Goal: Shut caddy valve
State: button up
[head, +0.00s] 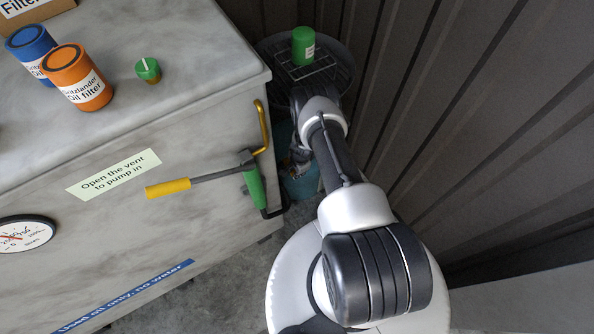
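The caddy appears to be the big grey marbled box (120,130) at left. On its right front a lever with a yellow grip (168,188) points left, and a green handle (254,190) hangs down beside it. A bent brass-coloured pipe (263,125) rises above them. I cannot tell which of these is the valve. A small green cap with a white mark (148,69) is on the caddy's top. My arm reaches toward the back; what looks like my gripper (299,160) is low behind it, mostly hidden, right of the green handle. Its fingers are not clear.
Blue (32,52) and orange (78,78) oil filters stand on the caddy top. A green filter (303,46) stands on a grate over a round basin (340,62) at the back. A teal bucket (303,186) is below. A corrugated wall (480,130) bounds the right.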

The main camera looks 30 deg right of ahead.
jog(key=shift+d+y+p, duration=0.1)
jog(key=shift+y+p, duration=0.25)
jog(key=shift+y, duration=0.05)
grip_shut()
jog(key=shift+d+f+y, duration=0.1)
jog(key=shift+d+y, duration=0.05)
jog(key=shift+y, duration=0.35)
jog(key=b, duration=0.1)
jog(key=y+b, duration=0.1)
jog(key=shift+w+d+f+y+b, duration=0.1)
jog(key=shift+d+f+y+b, duration=0.05)
jog(key=shift+f+y+b, duration=0.2)
jog(key=shift+y+b, duration=0.35)
jog(key=shift+b, duration=0.25)
jog(key=shift+r+y, duration=0.2)
jog(key=shift+y, duration=0.5)
jog(key=shift+m+y, duration=0.3)
jog(key=shift+y, duration=0.7)
jog(key=o, duration=0.8)
grip_release()
